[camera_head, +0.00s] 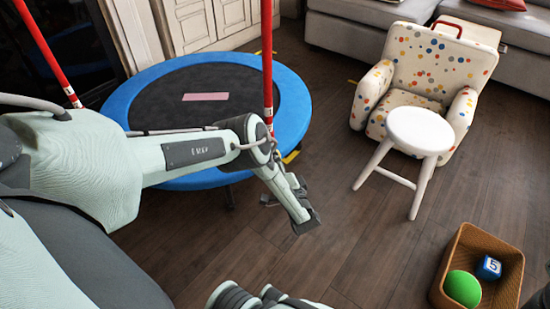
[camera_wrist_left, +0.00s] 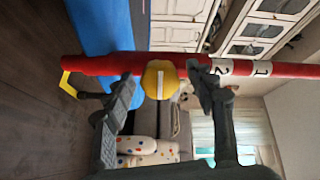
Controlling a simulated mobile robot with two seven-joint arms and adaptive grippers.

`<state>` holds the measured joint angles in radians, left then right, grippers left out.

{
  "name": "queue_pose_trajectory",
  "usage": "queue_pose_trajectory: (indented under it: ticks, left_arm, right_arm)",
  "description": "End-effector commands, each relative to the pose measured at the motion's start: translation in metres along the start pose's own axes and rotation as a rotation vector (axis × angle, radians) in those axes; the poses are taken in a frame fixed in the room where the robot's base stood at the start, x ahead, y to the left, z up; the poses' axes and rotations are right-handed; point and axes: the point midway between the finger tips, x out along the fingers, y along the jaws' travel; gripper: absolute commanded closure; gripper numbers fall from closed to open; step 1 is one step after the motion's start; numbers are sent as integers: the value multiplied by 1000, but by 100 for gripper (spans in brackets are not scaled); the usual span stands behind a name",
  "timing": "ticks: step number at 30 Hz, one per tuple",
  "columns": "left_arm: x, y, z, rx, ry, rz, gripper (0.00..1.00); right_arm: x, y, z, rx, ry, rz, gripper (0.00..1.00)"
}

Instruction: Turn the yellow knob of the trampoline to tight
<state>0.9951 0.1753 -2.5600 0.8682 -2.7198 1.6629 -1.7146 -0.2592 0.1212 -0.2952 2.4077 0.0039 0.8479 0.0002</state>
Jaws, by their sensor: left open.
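The trampoline (camera_head: 295,100) has a blue rim, a dark mat and red poles. A red pole (camera_head: 267,60) rises from its near right side; it runs sideways across the left wrist view (camera_wrist_left: 100,66). The yellow knob (camera_wrist_left: 153,72) sits on this pole there, with a white line across the pole's length. In the head view the knob is hidden. My left gripper (camera_head: 289,208) is open beside the trampoline. In the wrist view its fingers (camera_wrist_left: 163,90) stand either side of the knob; I cannot tell whether they touch it. My right gripper is not in view.
A white stool (camera_head: 420,130) and a dotted armchair (camera_head: 440,62) stand at the right. The wooden floor between is clear.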

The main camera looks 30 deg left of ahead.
Motion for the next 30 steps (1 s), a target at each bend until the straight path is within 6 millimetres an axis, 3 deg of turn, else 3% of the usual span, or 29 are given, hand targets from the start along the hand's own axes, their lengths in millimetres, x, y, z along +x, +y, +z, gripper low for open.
queue_pose_trajectory:
  ticks: [5, 18, 24, 30]
  left_arm:
    - [-16, 1, 0, 1, 1, 3, 44]
    - [-103, 1, 0, 0, 2, 3, 44]
    - [-119, 0, 0, 1, 0, 1, 44]
    - [-120, 0, 0, 1, 0, 1, 44]
  right_arm:
    - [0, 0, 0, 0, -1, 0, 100]
    - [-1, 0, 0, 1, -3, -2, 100]
    - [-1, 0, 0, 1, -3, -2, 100]
    - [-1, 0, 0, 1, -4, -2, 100]
